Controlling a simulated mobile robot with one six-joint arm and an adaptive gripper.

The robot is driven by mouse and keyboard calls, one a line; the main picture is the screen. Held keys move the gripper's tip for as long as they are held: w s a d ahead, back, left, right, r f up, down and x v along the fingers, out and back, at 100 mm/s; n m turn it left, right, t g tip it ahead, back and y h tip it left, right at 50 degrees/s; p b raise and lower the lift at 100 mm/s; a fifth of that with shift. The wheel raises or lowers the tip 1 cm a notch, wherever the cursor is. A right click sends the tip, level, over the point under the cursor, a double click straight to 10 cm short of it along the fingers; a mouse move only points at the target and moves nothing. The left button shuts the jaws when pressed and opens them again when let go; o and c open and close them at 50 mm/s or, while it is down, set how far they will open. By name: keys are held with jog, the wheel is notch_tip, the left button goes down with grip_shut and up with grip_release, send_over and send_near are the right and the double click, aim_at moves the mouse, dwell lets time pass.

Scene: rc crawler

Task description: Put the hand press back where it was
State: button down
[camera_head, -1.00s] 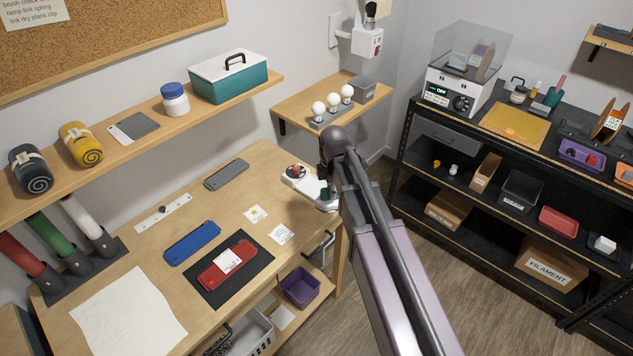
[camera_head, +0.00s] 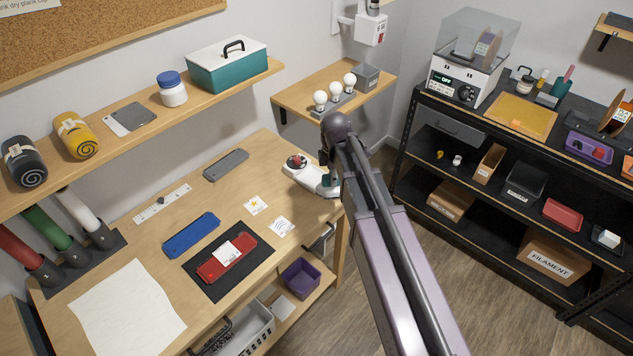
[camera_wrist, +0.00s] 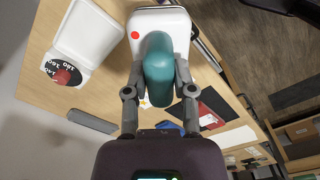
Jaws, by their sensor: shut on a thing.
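The hand press has a white body (camera_wrist: 175,20) with a red dot and a rounded teal handle (camera_wrist: 158,65). My gripper (camera_wrist: 160,95) is shut on the teal handle, one finger on each side. In the head view my gripper (camera_head: 330,172) is at the right back corner of the workbench, and my arm hides most of the press. A white base (camera_wrist: 92,35) with a flat pad and a round dark-and-red dial marked 180 lies beside the press, at left in the wrist view. The base also shows in the head view (camera_head: 300,176). I cannot tell whether the press touches the bench.
The workbench (camera_head: 140,235) holds a grey bar (camera_head: 226,165), a blue case (camera_head: 191,235) and a red case (camera_head: 227,258) on a dark mat. A wall shelf with bulbs (camera_head: 335,100) hangs behind my gripper. A black rack (camera_head: 470,200) stands at right.

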aim_at(332, 190)
jog(key=f+m+b, duration=0.1)
jog(key=m, duration=0.1)
jog(key=s+f+m+b, duration=0.1)
jog(key=m, duration=0.2)
jog(key=shift+s+f, duration=0.2)
jog(key=shift+f, duration=0.1)
jog(key=m, duration=0.1)
jog(key=f+m+b, duration=0.1)
jog(key=m, duration=0.1)
jog(key=s+m, duration=0.1)
jog(key=m, duration=0.1)
jog(key=shift+f+b, duration=0.25)
jog(key=shift+b, duration=0.15)
jog(key=shift+w, duration=0.1)
jog(key=w+a+f+b, duration=0.1)
jog(key=w+a, duration=0.4)
jog(key=w, duration=0.8)
jog(key=shift+w+f, duration=0.15)
jog(key=shift+w, duration=0.15)
jog(key=shift+w+a+f+b, duration=0.1)
jog(key=shift+w+f+b, duration=0.1)
jog(key=shift+f+b, duration=0.45)
jog(key=shift+w+a+f+b, duration=0.1)
jog(key=shift+w+f+b, duration=0.1)
jog(key=shift+f+b, duration=0.45)
jog(key=shift+w+a+f+b, duration=0.1)
jog(key=shift+w+f+b, duration=0.1)
jog(key=shift+f+b, duration=0.45)
